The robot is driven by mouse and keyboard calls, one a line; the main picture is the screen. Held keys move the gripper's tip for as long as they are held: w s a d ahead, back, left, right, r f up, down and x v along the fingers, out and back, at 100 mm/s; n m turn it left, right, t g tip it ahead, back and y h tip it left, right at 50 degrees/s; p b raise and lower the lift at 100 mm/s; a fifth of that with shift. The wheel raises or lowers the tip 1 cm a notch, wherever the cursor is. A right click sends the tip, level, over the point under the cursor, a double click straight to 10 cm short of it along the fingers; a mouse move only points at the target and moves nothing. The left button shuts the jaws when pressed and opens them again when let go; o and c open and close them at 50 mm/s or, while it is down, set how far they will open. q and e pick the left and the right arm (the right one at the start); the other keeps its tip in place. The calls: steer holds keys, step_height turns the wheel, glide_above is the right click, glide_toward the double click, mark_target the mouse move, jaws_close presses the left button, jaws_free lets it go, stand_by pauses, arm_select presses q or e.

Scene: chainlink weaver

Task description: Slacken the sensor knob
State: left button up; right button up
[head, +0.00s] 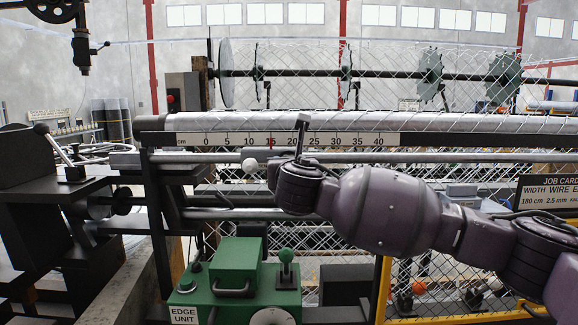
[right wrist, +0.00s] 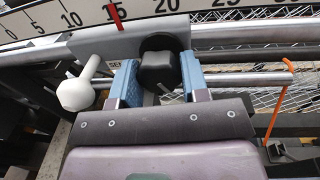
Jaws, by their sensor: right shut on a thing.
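The sensor knob (right wrist: 160,74) is a black, blocky knob on a dark round shaft, in front of a grey bar under the scale. My right gripper (right wrist: 158,66) has its blue-padded fingers on both sides of the knob and is shut on it. In the head view my right arm reaches in from the right, and its gripper (head: 276,172) is just below the scale; the knob is hidden there. The scale (head: 330,140) carries a red mark near 15. My left gripper is in neither view.
A white ball-ended lever (right wrist: 80,92) sticks out just left of the gripper; it also shows in the head view (head: 249,165). An orange hooked rod (right wrist: 279,98) stands to the right. The green edge unit (head: 235,275) is below, and wire mesh (head: 470,165) runs behind my arm.

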steer(key=shift+f, duration=0.1)
steer(key=o, duration=0.9)
steer(key=shift+s, duration=0.15)
steer(key=s, duration=0.3)
steer(key=s+b, duration=0.1)
steer(key=s, duration=0.3)
steer(key=s+d+b, duration=0.1)
steer(key=s, duration=0.2)
steer(key=shift+s, duration=0.25)
